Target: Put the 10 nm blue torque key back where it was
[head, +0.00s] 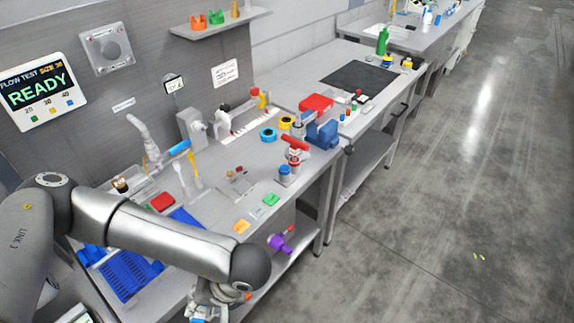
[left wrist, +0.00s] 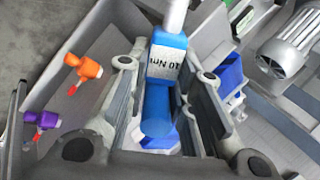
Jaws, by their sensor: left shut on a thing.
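The blue torque key (left wrist: 168,60), labelled 10 Nm, is between the fingers of my left gripper (left wrist: 166,85) in the left wrist view. The gripper is shut on its blue body, and a grey shaft runs from it to the top edge. In the head view my left gripper (head: 208,303) is low at the front edge of the bench, partly behind my own arm; the key is mostly hidden there. An orange key (left wrist: 88,66) and a purple key (left wrist: 42,119) show to the left of the gripper. The purple key also shows in the head view (head: 280,243), below the bench top's edge. My right gripper is out of view.
The bench (head: 215,205) carries a blue rack (head: 130,275), a red-handled valve (head: 294,152), a blue vise (head: 322,134) and small coloured blocks. A motor-like grey part (left wrist: 288,48) shows at the right of the wrist view. The floor (head: 430,200) to the right is clear.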

